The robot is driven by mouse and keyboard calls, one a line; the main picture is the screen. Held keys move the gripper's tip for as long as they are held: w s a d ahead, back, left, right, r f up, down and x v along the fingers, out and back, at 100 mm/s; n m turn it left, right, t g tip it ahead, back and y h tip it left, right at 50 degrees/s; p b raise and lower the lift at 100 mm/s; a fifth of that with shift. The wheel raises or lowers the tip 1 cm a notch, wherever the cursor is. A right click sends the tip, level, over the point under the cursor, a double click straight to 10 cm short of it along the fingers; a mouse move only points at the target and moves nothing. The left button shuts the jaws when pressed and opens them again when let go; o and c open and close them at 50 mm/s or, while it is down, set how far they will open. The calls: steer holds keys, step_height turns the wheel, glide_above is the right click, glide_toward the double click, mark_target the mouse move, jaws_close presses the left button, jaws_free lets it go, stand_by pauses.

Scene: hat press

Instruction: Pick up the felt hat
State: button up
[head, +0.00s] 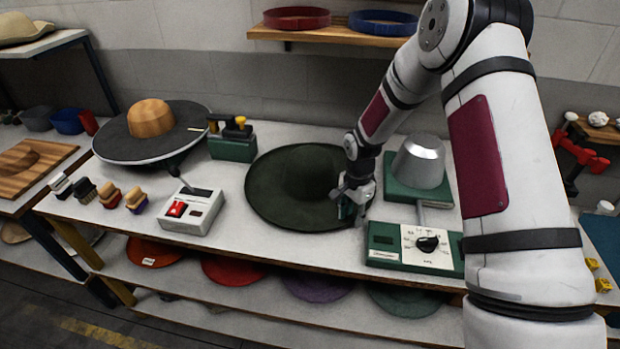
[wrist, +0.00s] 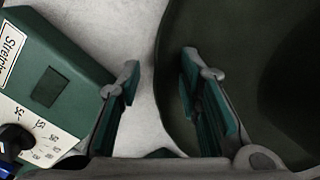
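The dark green felt hat (head: 275,185) lies on the white tabletop, its round crown (head: 308,170) upward and its wide brim flat. My gripper (head: 349,208) is at the right side of the brim and hides part of it. In the wrist view the gripper (wrist: 160,82) is open, its two fingers apart. The brim (wrist: 175,30) fills the right of that view, and its edge shows between the fingers. The right finger is over the brim and the left finger is over bare table. I cannot tell whether a finger touches the hat.
A green hat press with a grey metal dome (head: 420,161) and dial panel (head: 428,247) stands close right of my gripper. A white box with a red switch (head: 192,210), brushes (head: 110,196) and a wooden block on a dark disc (head: 150,118) stand left.

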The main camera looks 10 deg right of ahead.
steer(key=shift+c, duration=0.6)
jaws_close()
step_height(320, 180, up, 10)
steer(key=b, duration=0.1)
stand_by(0.9)
